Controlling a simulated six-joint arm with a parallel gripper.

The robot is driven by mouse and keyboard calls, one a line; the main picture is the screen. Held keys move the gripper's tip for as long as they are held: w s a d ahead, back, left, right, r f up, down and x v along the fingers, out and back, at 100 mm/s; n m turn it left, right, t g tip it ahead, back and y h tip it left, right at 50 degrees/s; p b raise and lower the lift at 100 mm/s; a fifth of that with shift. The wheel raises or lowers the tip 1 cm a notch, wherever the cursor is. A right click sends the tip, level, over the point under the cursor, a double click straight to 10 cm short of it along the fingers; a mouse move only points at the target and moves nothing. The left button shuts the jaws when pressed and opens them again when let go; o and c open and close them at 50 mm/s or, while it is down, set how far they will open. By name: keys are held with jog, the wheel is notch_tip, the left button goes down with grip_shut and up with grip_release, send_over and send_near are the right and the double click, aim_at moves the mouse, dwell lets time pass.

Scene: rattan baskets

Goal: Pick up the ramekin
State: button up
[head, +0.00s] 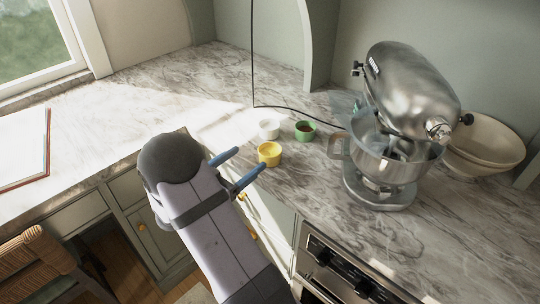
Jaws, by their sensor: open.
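Three small ramekins stand close together on the marble counter: a yellow ramekin (270,154) nearest the front edge, a white ramekin (268,129) behind it, and a green ramekin (305,131) with a dark inside to the right. My gripper (248,160) comes in from the lower left with its two blue fingers apart and nothing visible between them. The fingertips point toward the yellow ramekin and end just left of it. The lower fingertip appears very close to its lower left side; I cannot tell whether they touch.
A metal stand mixer (405,90) with its bowl stands right of the ramekins, with pale stacked bowls (485,142) behind it. A black cord (275,107) runs behind the ramekins. The counter (150,98) to the left is mostly clear. An open book (22,150) lies far left.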

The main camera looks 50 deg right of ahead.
aim_at(270, 149)
jog(key=shift+s+d+r+m+g+h, duration=0.2)
jog(key=shift+s+d+g, duration=0.15)
jog(key=shift+s, duration=0.2)
jog(key=shift+s+d+r+m+g+h, duration=0.15)
jog(key=shift+s+d+g, duration=0.15)
jog(key=shift+s, duration=0.25)
jog(key=shift+d+p, duration=0.7)
jog(key=shift+d, duration=0.9)
jog(key=shift+s+d+f+p, duration=0.15)
jog(key=shift+d+p, duration=0.55)
jog(key=shift+d, duration=1.35)
jog(key=shift+c, duration=0.7)
jog(key=c, duration=1.1)
jog(key=shift+o, duration=0.2)
